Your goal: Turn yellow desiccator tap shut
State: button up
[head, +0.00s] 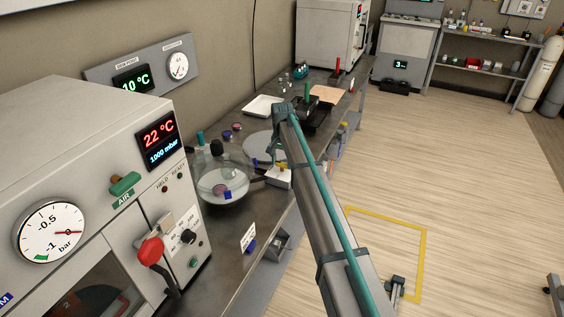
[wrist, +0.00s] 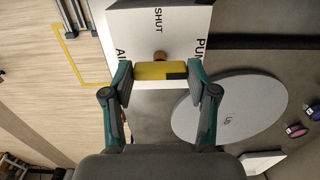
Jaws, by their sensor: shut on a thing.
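The yellow tap (wrist: 152,71) is a short bar with a dark patch at its right end, lying across the wrist view. It sits in front of a brown stem on a white block (wrist: 150,20) lettered SHUT in the middle, with partly hidden labels at left and right. My gripper (wrist: 160,73) has its two teal fingers against the bar's two ends. In the head view the tap (head: 285,166) shows as a small yellow spot on the white block, beside the round glass desiccator (head: 222,190). My arm hides part of that area.
A grey disc (wrist: 230,108) lies flat on the bench by the block, with small coloured-capped items (wrist: 297,130) beyond. A cabinet with gauges (head: 80,150) stands at the left. A white tray (head: 262,106) lies further back.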

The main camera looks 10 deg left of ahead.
jog(key=shift+n, duration=0.3)
jog(key=n, duration=0.3)
jog(key=shift+n, duration=0.3)
jog(key=n, duration=0.4)
jog(key=shift+n+b, duration=0.3)
jog(key=n, duration=0.4)
jog(key=shift+n, duration=2.5)
jog(key=o, duration=1.2)
jog(key=shift+c, duration=0.2)
